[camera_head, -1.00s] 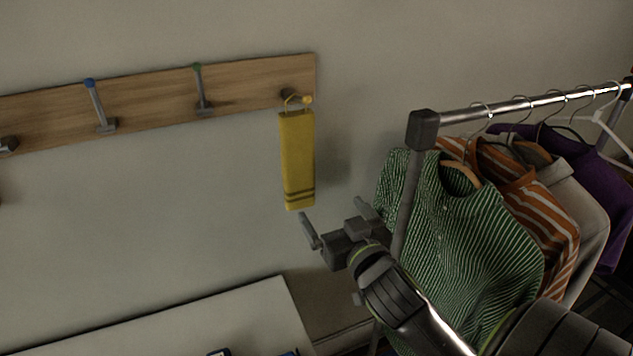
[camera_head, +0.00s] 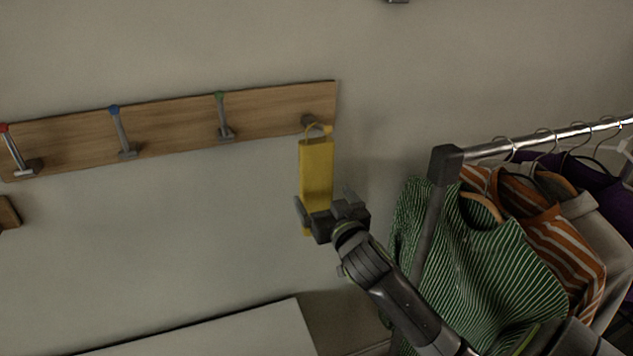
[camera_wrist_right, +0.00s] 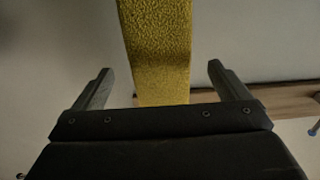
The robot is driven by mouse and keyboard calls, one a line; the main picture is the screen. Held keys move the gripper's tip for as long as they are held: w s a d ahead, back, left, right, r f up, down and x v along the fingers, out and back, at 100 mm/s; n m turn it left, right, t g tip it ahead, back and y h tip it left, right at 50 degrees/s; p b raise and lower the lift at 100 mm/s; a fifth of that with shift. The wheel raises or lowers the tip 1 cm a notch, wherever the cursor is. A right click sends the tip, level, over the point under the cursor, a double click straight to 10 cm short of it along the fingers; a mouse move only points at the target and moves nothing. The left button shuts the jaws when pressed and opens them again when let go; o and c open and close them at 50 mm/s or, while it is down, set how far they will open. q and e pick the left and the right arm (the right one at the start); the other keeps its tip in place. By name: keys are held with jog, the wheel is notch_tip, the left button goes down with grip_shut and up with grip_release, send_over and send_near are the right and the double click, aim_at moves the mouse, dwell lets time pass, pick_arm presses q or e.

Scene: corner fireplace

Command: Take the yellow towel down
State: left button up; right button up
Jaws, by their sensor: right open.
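The yellow towel (camera_head: 316,172) hangs by a loop from the rightmost hook of the wooden rack (camera_head: 268,115) on the wall. My right gripper (camera_head: 323,202) is at the towel's lower part and hides some of it in the head view. In the right wrist view the towel (camera_wrist_right: 158,45) passes between the two open fingers of the gripper (camera_wrist_right: 158,80), with a gap on each side. The fingers do not grip it. My left gripper is not in view.
A clothes rail (camera_head: 540,137) with several garments, a green striped shirt (camera_head: 475,250) nearest, stands right of the towel, close to my right arm. A pale flat surface (camera_head: 230,335) lies below.

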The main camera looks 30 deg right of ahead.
aim_at(319, 190)
jog(key=p+x, duration=0.1)
jog(key=x, duration=0.3)
jog(key=shift+r, duration=0.1)
jog(key=shift+x, duration=0.8)
jog(key=shift+c, duration=0.2)
